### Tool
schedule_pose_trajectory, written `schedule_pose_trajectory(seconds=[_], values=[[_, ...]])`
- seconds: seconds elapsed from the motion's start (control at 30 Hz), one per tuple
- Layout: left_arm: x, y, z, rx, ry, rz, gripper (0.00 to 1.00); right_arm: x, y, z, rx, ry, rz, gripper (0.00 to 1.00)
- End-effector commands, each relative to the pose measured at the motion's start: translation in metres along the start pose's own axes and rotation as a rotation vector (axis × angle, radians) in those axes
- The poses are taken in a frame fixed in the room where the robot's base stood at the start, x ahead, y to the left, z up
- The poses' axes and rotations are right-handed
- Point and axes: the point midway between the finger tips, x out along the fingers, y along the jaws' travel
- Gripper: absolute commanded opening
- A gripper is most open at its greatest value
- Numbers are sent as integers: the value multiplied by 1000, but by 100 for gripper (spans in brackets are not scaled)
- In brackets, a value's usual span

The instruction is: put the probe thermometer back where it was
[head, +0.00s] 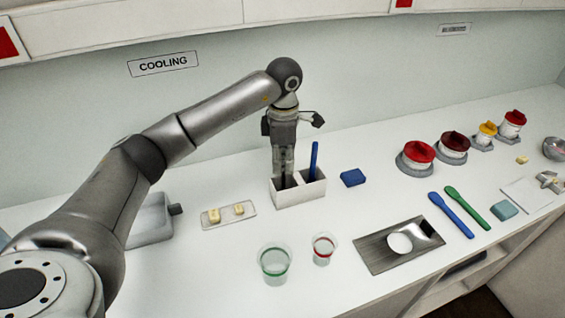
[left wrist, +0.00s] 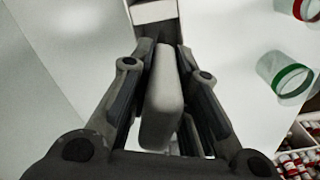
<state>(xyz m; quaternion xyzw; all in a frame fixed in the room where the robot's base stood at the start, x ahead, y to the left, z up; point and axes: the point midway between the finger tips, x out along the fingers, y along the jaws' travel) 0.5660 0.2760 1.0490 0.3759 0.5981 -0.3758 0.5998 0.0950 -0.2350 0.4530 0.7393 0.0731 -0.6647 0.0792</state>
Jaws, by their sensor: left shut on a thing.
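My left gripper (head: 285,178) points down over the left part of a small white two-part holder (head: 300,196). In the left wrist view the gripper (left wrist: 170,95) is shut on a light grey, rounded, oblong body, which I take to be the probe thermometer (left wrist: 163,100). The fingers stand on either side of it. In the head view the fingers hide most of the thermometer, and I cannot tell how deep its lower end sits in the holder. A blue stick-like tool (head: 314,160) stands upright in the holder's right part. My right gripper is not in view.
A blue block (head: 353,178) lies right of the holder, and a tray with yellowish pieces (head: 229,215) lies left. A green-ringed cup (head: 274,264) and a red-ringed cup (head: 323,249) stand in front. A metal plate (head: 376,254), spatulas (head: 458,214) and red-lidded jars (head: 418,156) are further right.

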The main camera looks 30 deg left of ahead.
Motion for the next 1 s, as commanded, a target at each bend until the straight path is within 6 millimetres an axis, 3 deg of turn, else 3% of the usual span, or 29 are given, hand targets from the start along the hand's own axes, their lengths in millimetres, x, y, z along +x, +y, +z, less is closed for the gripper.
schedule_pose_trajectory(seconds=[0.1,0.23,0.27,0.43,0.77,1.0], values=[[-1,0,0,0,0,1,0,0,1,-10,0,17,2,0],[3,0,0,0,0,1,0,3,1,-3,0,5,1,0],[3,0,0,0,0,1,19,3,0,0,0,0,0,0],[2,0,0,0,0,1,39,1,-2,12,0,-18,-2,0],[0,0,0,0,0,1,39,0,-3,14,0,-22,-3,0],[-24,1,0,1,-2,6,39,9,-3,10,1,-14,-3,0]])
